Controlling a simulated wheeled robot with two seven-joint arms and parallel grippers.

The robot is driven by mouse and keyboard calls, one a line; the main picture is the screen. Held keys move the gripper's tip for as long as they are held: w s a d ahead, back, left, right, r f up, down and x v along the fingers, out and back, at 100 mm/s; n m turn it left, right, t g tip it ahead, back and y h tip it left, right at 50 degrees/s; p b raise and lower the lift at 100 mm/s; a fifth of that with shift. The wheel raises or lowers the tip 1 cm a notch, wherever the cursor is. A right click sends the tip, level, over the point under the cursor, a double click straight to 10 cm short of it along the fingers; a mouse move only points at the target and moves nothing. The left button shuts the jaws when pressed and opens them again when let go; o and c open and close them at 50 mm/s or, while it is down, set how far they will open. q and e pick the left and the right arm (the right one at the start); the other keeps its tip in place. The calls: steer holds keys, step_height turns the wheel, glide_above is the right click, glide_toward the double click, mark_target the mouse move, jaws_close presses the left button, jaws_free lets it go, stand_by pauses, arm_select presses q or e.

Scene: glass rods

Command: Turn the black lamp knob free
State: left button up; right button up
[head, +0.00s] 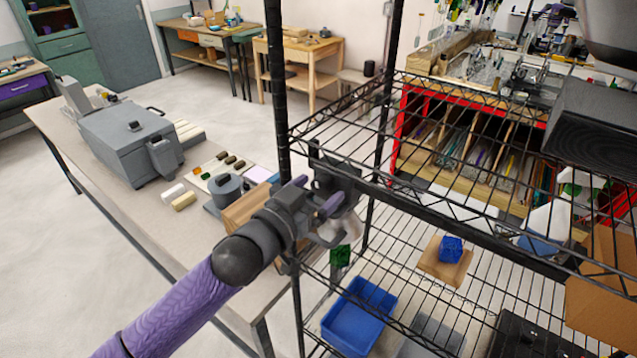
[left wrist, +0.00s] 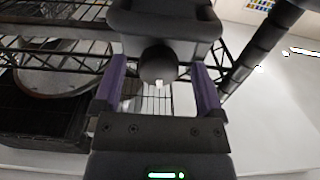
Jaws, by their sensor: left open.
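The black lamp knob (left wrist: 158,65) is a round dark knob on the underside of a dark lamp clamp (left wrist: 165,20) in the left wrist view. In the head view the clamp (head: 338,176) sits at the wire shelf's front corner, with a pale grey lamp head below it, partly hidden. My left gripper (head: 317,193) reaches the clamp from the lower left. Its two purple fingers are open, one on each side of the knob in the left wrist view (left wrist: 158,68), with visible gaps between them and the knob. My right gripper is not in view.
The black wire rack (head: 460,186) and its post (head: 280,90) surround the clamp closely. A blue bin (head: 358,315) and a blue cube (head: 451,248) on a wooden block are on the lower shelf. A long table (head: 110,185) with a grey box stands at left.

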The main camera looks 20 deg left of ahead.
arm_select(q)
steer(key=shift+w+d, duration=0.2)
steer(key=shift+w, duration=0.15)
steer(key=c, duration=1.2)
steer(key=shift+r+m+p, duration=0.15)
steer(key=shift+m+p, duration=0.3)
steer(key=shift+m, duration=0.15)
jaws_close()
steer(key=shift+m, duration=0.4)
steer(key=o, duration=1.2)
jaws_free()
